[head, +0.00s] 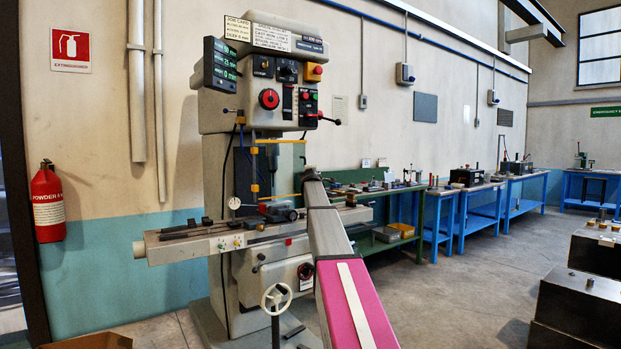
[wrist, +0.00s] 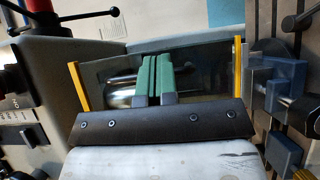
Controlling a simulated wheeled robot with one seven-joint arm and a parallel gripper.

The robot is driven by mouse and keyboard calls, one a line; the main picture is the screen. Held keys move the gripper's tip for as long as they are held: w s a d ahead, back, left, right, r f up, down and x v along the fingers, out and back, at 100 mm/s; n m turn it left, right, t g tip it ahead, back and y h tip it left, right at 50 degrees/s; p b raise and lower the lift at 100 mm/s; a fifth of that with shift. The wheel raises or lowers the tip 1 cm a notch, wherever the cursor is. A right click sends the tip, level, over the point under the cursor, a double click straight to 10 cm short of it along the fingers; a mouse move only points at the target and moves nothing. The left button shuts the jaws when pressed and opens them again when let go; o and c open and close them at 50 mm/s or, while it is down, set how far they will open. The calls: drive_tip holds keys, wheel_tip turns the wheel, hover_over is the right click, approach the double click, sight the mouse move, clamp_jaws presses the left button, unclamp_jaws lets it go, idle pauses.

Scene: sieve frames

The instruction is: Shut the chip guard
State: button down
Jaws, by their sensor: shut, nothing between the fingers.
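The chip guard (head: 254,172) is a clear panel with yellow bars on the milling machine, below its head and above the vise. Its upper and lower yellow bars reach rightward from an upright post towards my arm. In the wrist view the clear panel (wrist: 205,84) lies between two yellow bars, in front of my fingers. My gripper (wrist: 157,62) has green finger pads pressed together, with nothing between them. The fingers point at the middle of the panel; I cannot tell whether they touch it. In the head view my arm's end hides the gripper and the panel's right edge.
The vise (head: 278,212) sits on the mill table (head: 190,243), below the guard; it also shows in the wrist view (wrist: 273,85). The control head (head: 268,100) is above. A handwheel (head: 276,298) stands low in front. Benches line the wall at right. Dark blocks (head: 580,305) stand at lower right.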

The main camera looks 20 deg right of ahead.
drive_tip(key=shift+x, duration=1)
drive_tip(key=shift+a, duration=0.15)
